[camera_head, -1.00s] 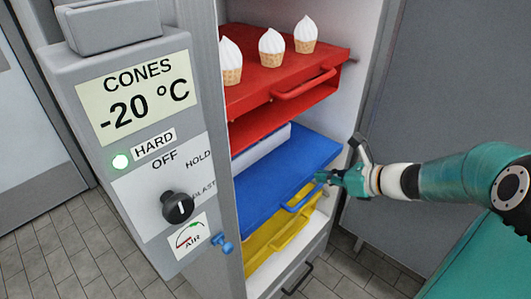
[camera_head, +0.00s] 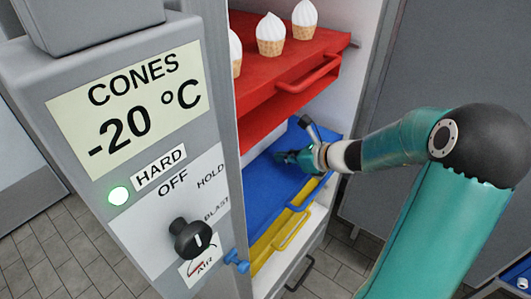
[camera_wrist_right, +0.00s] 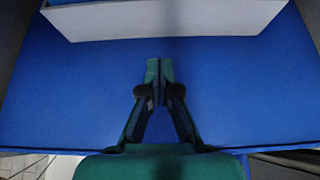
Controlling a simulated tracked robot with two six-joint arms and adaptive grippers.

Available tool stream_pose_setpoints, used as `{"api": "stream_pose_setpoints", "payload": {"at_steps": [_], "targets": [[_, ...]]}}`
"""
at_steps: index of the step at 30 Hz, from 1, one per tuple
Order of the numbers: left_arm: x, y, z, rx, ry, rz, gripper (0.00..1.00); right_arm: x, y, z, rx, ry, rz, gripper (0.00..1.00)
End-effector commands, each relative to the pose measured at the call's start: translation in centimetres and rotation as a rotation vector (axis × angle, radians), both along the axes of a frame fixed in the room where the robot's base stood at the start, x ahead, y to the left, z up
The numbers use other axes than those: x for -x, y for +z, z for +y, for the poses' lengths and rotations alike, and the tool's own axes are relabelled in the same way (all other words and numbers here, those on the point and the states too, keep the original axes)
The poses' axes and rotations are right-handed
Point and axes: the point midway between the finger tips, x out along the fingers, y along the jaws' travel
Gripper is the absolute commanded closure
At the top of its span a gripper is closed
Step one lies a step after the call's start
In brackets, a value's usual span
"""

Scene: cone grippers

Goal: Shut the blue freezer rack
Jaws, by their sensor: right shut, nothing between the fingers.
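The blue freezer rack (camera_head: 262,195) is in the freezer below the red rack, and its front with a blue handle (camera_head: 306,191) faces right. How far out it stands is hard to tell. My right gripper (camera_head: 284,157) is shut and empty, over the blue rack's top and inward of its front edge. In the right wrist view the shut fingertips (camera_wrist_right: 159,68) point across the blue surface (camera_wrist_right: 70,85) toward a pale box-like piece (camera_wrist_right: 165,18) at the back. Whether they touch the rack is unclear. My left gripper is not in view.
The red rack (camera_head: 262,100) above carries several cones (camera_head: 270,35) and sticks out over the blue one. A yellow rack (camera_head: 267,250) is below. The grey control panel (camera_head: 165,150) stands at the left. Open floor (camera_head: 345,262) lies at the lower right.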

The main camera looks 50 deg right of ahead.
Motion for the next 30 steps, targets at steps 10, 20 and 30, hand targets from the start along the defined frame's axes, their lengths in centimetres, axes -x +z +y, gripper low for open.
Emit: {"api": "stream_pose_setpoints", "payload": {"at_steps": [10, 20, 30], "targets": [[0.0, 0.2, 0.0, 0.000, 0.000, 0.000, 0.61, -4.9, -0.9, 0.4, 0.000, -0.001, 0.000, 1.00], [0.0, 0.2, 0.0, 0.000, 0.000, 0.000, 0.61, -5.6, -1.0, 0.3, 0.001, -0.003, 0.000, 1.00], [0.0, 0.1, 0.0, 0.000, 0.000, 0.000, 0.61, -6.0, -1.0, -0.6, 0.002, -0.023, 0.000, 1.00]]}}
